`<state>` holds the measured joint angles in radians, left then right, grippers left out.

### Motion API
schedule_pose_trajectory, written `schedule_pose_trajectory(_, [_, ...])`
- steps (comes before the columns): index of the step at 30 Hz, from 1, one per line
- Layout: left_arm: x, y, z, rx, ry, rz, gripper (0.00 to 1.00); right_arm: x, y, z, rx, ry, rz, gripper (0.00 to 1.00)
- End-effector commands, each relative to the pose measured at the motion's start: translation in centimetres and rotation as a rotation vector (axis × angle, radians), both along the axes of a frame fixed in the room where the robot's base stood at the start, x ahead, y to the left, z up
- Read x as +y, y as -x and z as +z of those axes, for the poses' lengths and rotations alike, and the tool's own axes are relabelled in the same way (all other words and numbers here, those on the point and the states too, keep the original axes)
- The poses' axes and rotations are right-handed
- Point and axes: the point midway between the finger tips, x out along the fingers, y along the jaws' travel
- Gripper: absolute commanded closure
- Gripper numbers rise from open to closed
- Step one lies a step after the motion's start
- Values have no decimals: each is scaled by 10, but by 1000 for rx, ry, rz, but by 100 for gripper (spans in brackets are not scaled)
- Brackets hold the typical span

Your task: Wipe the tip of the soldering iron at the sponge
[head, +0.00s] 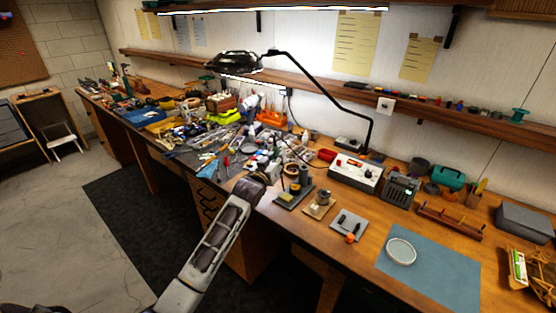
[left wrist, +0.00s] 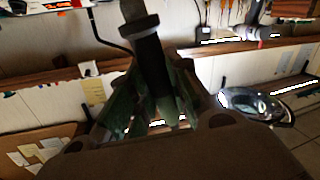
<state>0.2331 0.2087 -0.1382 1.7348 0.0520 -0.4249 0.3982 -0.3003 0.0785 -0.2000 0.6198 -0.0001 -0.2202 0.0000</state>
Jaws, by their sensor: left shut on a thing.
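My left gripper (head: 272,187) is at the front edge of the workbench, just left of a dark stand (head: 293,193) with a round spool-like part. In the left wrist view the left gripper (left wrist: 160,108) is shut on a dark cylindrical handle, which looks like the soldering iron (left wrist: 150,50). The iron's tip cannot be made out in either view. A small tan square piece, which may be the sponge (head: 318,210), lies right of the dark stand with a round tin-like thing at it. The gripper is left of this piece, apart from it. My right gripper is not in view.
A white control box (head: 355,174) stands behind the stand. A grey plate (head: 348,226) with small parts and a blue mat (head: 436,270) with a white ring-shaped dish (head: 401,251) lie to the right. Dense clutter fills the bench left of the gripper. A black lamp (head: 235,62) hangs above.

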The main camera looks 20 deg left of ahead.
Motion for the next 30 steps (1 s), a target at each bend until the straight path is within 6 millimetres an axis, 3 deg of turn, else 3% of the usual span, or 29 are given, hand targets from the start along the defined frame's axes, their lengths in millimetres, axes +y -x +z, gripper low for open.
schedule_pose_trajectory(30, [0,0,-5,0,1,0,100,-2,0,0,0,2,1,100])
